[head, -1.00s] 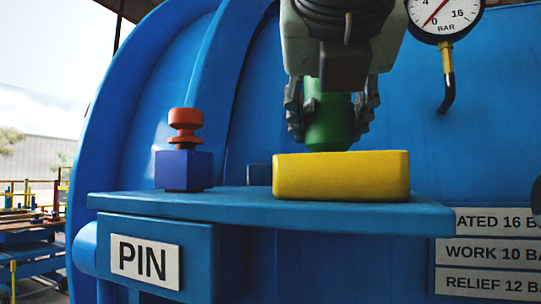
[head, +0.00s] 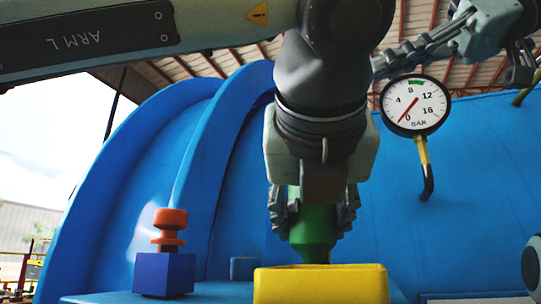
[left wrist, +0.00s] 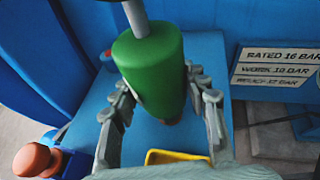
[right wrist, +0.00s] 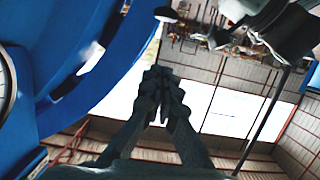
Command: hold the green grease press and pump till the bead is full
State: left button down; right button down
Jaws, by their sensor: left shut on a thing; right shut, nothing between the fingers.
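The green grease press (head: 313,238) is upright above the blue shelf, behind the yellow block. My left gripper (head: 312,212) comes from above and is shut on its body. In the left wrist view the press (left wrist: 150,72) stands between the two fingers (left wrist: 162,108), with a grey rod (left wrist: 137,18) rising from its top. Its lower tip is partly hidden, and I cannot make out a bead. My right gripper (head: 388,64) is high at the upper right, away from the press. The right wrist view shows its fingers (right wrist: 163,88) together and empty.
The yellow block (head: 320,284) stands on the shelf in front of the press. A blue block with an orange knob (head: 168,228) stands to the left. A pressure gauge (head: 416,105) with a bent pipe is on the right. The blue vessel wall is behind.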

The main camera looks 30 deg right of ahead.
jog(key=x, duration=1)
jog(key=shift+d+f, duration=0.1)
notch_tip(320, 180, down, 3)
jog(key=shift+s+d+f, duration=0.1)
jog(key=shift+s+d, duration=0.05)
jog(key=shift+f, duration=0.3)
jog(key=shift+f, duration=1.4)
